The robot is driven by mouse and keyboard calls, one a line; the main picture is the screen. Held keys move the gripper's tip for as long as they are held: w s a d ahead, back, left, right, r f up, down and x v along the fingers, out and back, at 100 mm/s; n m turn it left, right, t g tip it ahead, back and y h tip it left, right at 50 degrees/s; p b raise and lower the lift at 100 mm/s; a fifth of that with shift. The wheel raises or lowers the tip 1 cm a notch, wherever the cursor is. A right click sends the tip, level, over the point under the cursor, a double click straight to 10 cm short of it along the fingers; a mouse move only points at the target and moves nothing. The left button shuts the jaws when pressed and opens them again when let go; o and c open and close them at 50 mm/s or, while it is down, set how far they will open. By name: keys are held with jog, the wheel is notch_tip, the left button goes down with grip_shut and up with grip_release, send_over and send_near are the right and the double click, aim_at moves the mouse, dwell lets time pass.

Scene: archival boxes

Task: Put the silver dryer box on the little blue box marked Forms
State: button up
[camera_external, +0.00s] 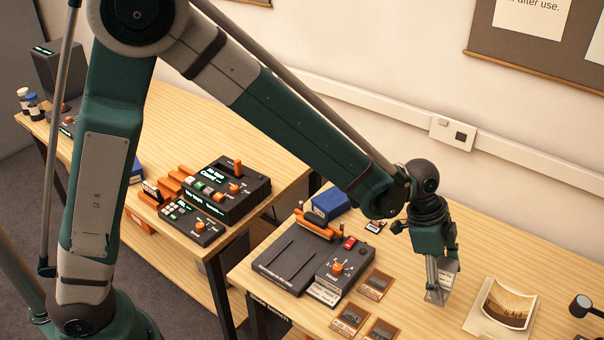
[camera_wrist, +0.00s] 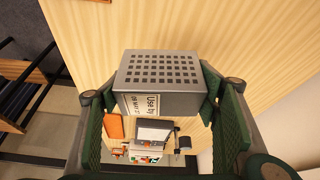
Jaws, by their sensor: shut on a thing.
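The silver dryer box (camera_wrist: 158,68) has a grid of dark holes on top and a white "Use by" label on its side in the wrist view. My gripper (camera_wrist: 160,96) is shut on it, with one green finger at each side. In the external view, my gripper (camera_external: 440,283) points down over the right table, and the silver box (camera_external: 437,293) shows only partly between its fingers; the gap to the table is hard to judge. A small blue box (camera_external: 331,203) stands at the back of the right table, left of my gripper. Its marking is not readable.
A black device (camera_external: 285,264) with an orange handle stands in front of the blue box. Several flat picture packets (camera_external: 375,284) lie beside it. A curved photo on a cream holder (camera_external: 504,308) and a dark lamp (camera_external: 582,305) are to the right. Bare wood lies behind my gripper.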

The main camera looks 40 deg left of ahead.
jog(key=shift+a, duration=0.1)
